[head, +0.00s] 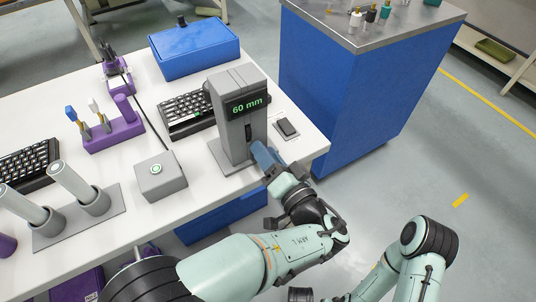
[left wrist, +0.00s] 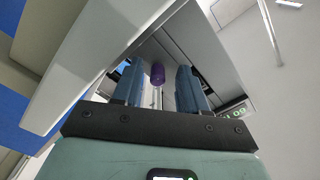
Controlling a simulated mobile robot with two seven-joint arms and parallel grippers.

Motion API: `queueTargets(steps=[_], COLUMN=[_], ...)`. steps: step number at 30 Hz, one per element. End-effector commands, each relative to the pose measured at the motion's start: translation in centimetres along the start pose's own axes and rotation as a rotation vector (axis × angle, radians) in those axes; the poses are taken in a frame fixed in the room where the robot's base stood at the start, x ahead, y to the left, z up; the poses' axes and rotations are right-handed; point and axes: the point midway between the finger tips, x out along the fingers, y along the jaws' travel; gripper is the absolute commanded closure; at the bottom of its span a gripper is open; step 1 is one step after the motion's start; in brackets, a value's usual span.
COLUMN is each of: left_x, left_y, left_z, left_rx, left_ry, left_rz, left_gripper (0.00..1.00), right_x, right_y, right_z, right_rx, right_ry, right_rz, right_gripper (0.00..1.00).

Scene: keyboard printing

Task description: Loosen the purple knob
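The purple knob (left wrist: 157,73) shows in the left wrist view, at the top of a thin pale rod under the grey machine. In the head view it is hidden. My left gripper (left wrist: 160,84) is open, with one blue finger on each side of the knob's line and visible gaps to it. I cannot tell whether the fingertips reach the knob's depth. In the head view, the left gripper (head: 264,156) is at the lower front of the grey machine (head: 231,122), whose display reads "60 mm".
On the white table (head: 214,187) are a black keyboard (head: 188,112), a grey button box (head: 160,177), a small black device (head: 286,128), a purple tool holder (head: 113,134) and a blue box (head: 194,48). A blue cabinet (head: 347,92) stands behind to the right.

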Motion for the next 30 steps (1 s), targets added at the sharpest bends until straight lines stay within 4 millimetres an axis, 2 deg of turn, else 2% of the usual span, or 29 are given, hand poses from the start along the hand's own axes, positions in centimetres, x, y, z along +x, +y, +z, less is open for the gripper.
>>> queueTargets(steps=[6,10,21,25,30], left_x=[-0.3,-1.6,-9.6,-11.8,-13.2], left_y=[0.2,0.2,0.1,0.1,0.1], left_z=[0.0,0.0,-0.1,-0.1,0.0], left_rx=[0.003,0.003,0.004,0.004,0.001], left_ry=[0.001,0.002,0.004,0.003,0.001], left_rz=[0.005,0.007,0.005,0.004,0.003], left_gripper=[0.57,0.57,0.57,0.57,0.57], right_x=[0.0,-0.3,-2.0,-2.4,-2.6], right_y=[0.0,-0.3,-2.0,-2.4,-2.6], right_z=[0.0,-0.3,-2.2,-2.7,-2.9], right_rx=[-0.001,-0.004,-0.026,-0.03,-0.033], right_ry=[0.002,0.013,0.087,0.104,0.114], right_rz=[-0.001,-0.005,-0.038,-0.045,-0.05], right_gripper=[0.57,0.57,0.57,0.57,0.57])
